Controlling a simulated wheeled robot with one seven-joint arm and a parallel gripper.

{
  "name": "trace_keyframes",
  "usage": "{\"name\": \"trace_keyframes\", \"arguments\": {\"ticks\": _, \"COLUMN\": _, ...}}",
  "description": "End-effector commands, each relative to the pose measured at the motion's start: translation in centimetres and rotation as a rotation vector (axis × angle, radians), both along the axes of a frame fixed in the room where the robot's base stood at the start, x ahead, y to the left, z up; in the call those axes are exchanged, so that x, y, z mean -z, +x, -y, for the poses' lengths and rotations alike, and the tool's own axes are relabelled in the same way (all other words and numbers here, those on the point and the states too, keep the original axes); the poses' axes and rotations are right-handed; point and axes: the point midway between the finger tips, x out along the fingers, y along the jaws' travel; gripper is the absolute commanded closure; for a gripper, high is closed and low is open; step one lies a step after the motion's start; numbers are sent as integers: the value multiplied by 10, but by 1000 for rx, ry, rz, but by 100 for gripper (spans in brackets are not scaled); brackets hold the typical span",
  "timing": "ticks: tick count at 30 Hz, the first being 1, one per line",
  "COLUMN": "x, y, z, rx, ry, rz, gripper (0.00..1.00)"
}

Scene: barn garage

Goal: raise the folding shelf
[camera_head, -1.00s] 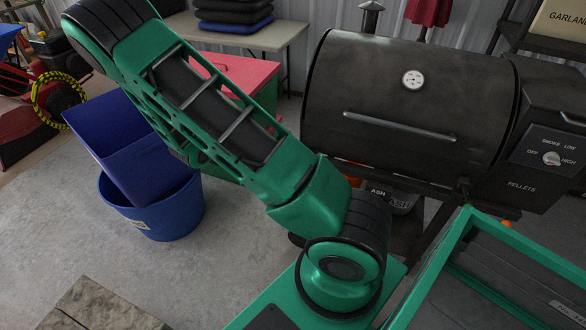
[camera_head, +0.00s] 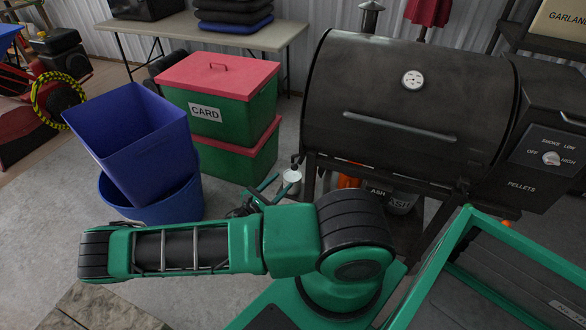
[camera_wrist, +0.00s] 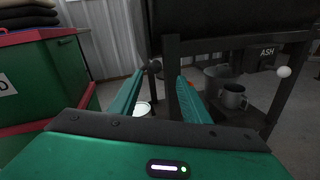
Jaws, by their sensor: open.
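I cannot pick out a folding shelf for certain in either view. The black pellet smoker (camera_head: 425,85) stands at right of centre in the head view, with its lid shut and a long front handle. Its dark legs and lower frame (camera_wrist: 172,65) show in the wrist view. My gripper (camera_head: 272,186) is low, by the smoker's left end, and it points toward it. In the wrist view my gripper (camera_wrist: 160,76) is open with nothing held. A small white round thing (camera_wrist: 143,108) shows between the fingers, below a dark knob (camera_wrist: 153,66).
Green CARD boxes with red lids (camera_head: 222,88) stand left of the smoker, behind my gripper. Blue bins (camera_head: 130,135) stand farther left. A table (camera_head: 235,38) stands at the back.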

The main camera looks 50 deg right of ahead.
Motion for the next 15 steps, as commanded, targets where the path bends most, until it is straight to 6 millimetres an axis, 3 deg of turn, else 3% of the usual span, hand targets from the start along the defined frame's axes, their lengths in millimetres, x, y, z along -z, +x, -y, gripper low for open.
{"name": "trace_keyframes", "arguments": {"ticks": 8, "x": 6, "y": 7, "z": 6, "rx": -57, "ry": -41, "rz": -39, "gripper": 57}}
{"name": "trace_keyframes", "arguments": {"ticks": 15, "x": 6, "y": 13, "z": 39, "rx": -52, "ry": -42, "rz": -39, "gripper": 57}}
